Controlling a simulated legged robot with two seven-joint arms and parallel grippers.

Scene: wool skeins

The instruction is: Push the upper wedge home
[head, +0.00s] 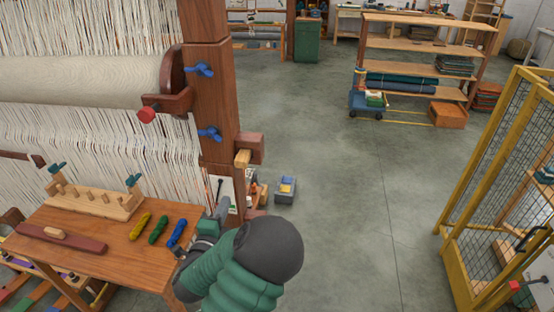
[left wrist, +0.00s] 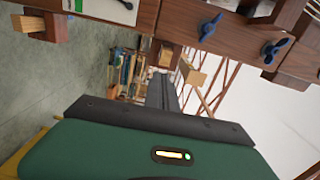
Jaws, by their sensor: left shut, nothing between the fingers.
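The upper wedge (head: 242,158) is a pale wooden piece jutting from a dark block (head: 253,144) on the right side of the loom's brown post (head: 215,100). My left gripper (head: 222,205) is below the wedge and slightly left of it, in front of a white plate on the post. It is shut and empty, apart from the wedge. In the left wrist view its dark fingers (left wrist: 160,92) point at the post area, with pale and dark wood beyond their tips. I cannot tell surely which piece there is the upper wedge. My right gripper is out of view.
Blue wing bolts (head: 200,69) stick out of the post above the wedge. A wooden table (head: 120,250) at lower left holds a pegged rack (head: 95,200) and yellow, green and blue skeins (head: 158,230). A yellow mesh cage (head: 490,160) stands at right.

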